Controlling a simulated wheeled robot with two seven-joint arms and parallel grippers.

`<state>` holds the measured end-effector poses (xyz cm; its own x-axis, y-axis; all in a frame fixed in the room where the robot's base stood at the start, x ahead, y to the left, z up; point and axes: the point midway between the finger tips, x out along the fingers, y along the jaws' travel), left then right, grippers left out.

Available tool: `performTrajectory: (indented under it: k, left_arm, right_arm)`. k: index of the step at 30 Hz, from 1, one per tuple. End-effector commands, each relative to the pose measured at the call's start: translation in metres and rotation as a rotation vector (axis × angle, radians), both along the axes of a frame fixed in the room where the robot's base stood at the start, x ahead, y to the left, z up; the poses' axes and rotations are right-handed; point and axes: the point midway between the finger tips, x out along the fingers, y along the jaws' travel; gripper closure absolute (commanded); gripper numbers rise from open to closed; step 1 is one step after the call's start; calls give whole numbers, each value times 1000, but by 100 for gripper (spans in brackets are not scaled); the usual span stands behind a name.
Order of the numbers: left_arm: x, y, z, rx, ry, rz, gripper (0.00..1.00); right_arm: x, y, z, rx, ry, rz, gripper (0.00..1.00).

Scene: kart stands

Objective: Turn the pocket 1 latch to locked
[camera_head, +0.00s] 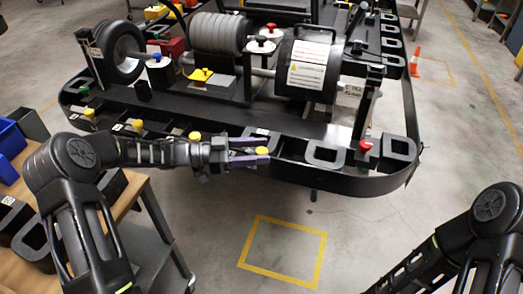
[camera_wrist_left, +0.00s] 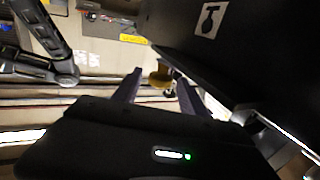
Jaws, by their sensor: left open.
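My left gripper (camera_head: 262,150) is open at the front rim of the black kart stand (camera_head: 340,186). A yellow-topped knob (camera_head: 262,151) lies between its fingertips in the head view. Which knob is the pocket 1 latch cannot be read. Another yellow knob (camera_head: 195,136) stands just left, behind the gripper body. My right gripper is out of view; only its arm shows at lower right.
Rollers (camera_head: 218,33) and a motor-like drum (camera_head: 308,68) sit on the stand. A wooden-topped cart (camera_head: 120,206) is at left. The floor in front, with a yellow square (camera_head: 284,250), is clear.

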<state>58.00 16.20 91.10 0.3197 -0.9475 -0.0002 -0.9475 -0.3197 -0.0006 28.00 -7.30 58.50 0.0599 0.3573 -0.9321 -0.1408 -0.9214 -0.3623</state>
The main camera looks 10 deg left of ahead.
Motion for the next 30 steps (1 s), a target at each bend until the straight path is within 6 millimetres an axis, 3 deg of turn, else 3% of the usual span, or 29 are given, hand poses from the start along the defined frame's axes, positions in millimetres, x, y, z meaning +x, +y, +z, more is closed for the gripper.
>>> performTrajectory:
  k: [9, 13, 25, 30]
  left_arm:
    - [-16, 49, -2, 0, 0, 4, 50]
    - [-20, 61, -1, 0, 0, 1, 50]
    - [-21, 62, 1, 0, -1, -3, 48]
    - [-20, 43, 11, 2, -17, -43, 48]
  right_arm:
    - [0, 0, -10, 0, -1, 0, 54]
    - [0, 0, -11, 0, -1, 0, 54]
    - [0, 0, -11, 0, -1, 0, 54]
    - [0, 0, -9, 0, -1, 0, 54]
